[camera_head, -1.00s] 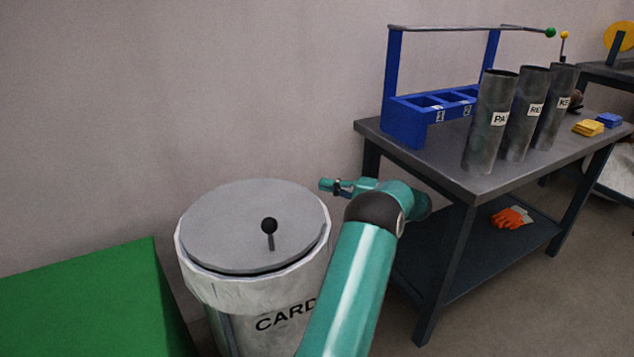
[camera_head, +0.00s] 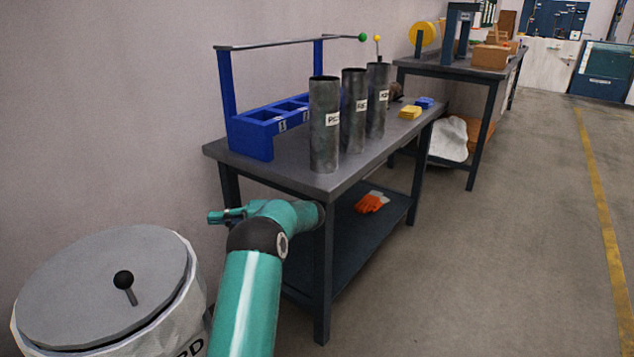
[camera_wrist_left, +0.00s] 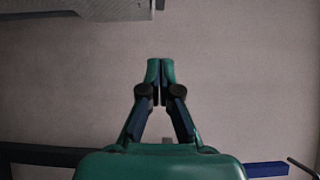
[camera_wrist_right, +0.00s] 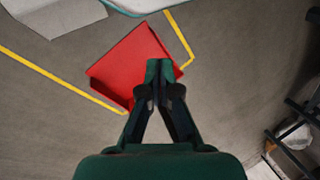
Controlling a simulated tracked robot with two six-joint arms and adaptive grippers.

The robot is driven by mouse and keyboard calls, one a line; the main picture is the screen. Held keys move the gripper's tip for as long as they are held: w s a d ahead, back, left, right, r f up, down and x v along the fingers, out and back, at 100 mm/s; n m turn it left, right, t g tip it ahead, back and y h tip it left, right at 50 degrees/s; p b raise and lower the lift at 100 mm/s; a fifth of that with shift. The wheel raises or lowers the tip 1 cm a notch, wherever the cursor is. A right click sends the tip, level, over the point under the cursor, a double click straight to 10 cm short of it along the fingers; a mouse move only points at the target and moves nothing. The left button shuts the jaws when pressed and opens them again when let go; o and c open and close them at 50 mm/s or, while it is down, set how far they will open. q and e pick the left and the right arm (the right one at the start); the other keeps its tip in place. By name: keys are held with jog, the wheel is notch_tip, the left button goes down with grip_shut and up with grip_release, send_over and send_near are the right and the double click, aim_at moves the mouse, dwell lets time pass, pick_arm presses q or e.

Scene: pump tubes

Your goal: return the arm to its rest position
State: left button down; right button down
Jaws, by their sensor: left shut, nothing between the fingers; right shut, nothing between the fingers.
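My left arm rises from the bottom of the head view and bends left in front of the dark workbench (camera_head: 290,177). My left gripper (camera_head: 222,216) is shut and empty, left of the bench's front leg and right of the lidded bin. In the left wrist view its fingertips (camera_wrist_left: 160,66) touch each other against the plain wall. My right gripper is outside the head view. In the right wrist view it (camera_wrist_right: 165,66) is shut and empty, with the floor and a red panel (camera_wrist_right: 132,62) beyond it.
The grey-lidded bin (camera_head: 75,285) stands at the lower left. The bench carries a blue rack (camera_head: 250,135) and three grey tubes (camera_head: 325,140), (camera_head: 354,115), (camera_head: 377,105). Orange gloves (camera_head: 370,203) lie on its lower shelf. The floor at right (camera_head: 480,270) is clear.

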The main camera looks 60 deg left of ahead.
pick_arm(q)
jog(key=x, duration=1.1)
jog(key=shift+s+a, duration=0.2)
jog(key=shift+s, duration=0.1)
